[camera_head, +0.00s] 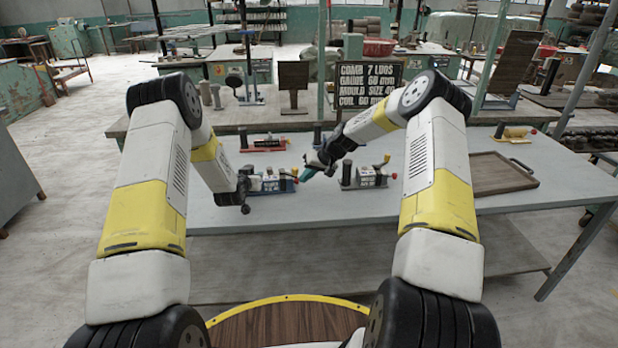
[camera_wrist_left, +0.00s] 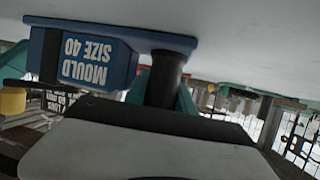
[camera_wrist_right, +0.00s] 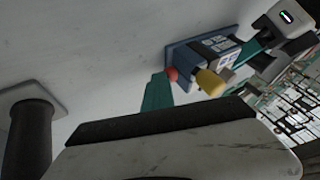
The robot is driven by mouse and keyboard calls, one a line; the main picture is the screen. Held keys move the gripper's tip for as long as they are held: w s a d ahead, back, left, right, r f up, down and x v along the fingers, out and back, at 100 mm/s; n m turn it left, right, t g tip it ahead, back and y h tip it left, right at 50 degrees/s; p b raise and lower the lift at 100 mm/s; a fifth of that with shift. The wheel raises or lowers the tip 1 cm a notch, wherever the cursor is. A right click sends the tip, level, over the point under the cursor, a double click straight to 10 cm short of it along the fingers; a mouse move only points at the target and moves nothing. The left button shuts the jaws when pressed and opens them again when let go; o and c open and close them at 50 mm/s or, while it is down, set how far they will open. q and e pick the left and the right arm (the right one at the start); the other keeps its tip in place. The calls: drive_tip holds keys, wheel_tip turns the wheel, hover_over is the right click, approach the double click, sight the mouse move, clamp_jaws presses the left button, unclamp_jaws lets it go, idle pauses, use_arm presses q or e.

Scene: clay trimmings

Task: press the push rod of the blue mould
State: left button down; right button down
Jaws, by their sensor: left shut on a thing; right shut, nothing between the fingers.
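The blue mould (camera_head: 268,185), marked MOULD SIZE 40 in the left wrist view (camera_wrist_left: 84,60), lies on the grey table. My left gripper (camera_head: 246,188) is shut on its dark upright post (camera_wrist_left: 168,72), with teal fingers on either side. The push rod's red knob (camera_wrist_right: 171,74) sticks out of the mould's right end in the head view; a yellow piece (camera_wrist_right: 211,82) shows near it. My right gripper (camera_head: 306,173) is shut and empty, its teal fingertips (camera_wrist_right: 157,80) just beside the red knob. I cannot tell whether they touch it. The rod's shaft is hidden.
A grey mould (camera_head: 365,178) stands to the right, close to my right gripper. A red mould (camera_head: 265,145) lies farther back, a yellow one (camera_head: 511,133) at the far right. A wooden tray (camera_head: 497,184) lies on the right of the table. The table's front strip is clear.

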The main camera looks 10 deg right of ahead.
use_arm(q)
drive_tip(key=shift+s+d+f, duration=0.1)
drive_tip(key=shift+s+f, duration=0.1)
drive_tip(key=shift+f, duration=0.2)
use_arm(e)
drive_tip(key=shift+s+a, duration=0.1)
drive_tip(key=shift+a, duration=0.05)
drive_tip(key=v, duration=1)
use_arm(q)
drive_tip(key=c, duration=1)
unclamp_jaws()
drive_tip(key=shift+w+r, duration=0.15)
drive_tip(key=shift+r, duration=0.05)
drive_tip(key=shift+r, duration=0.1)
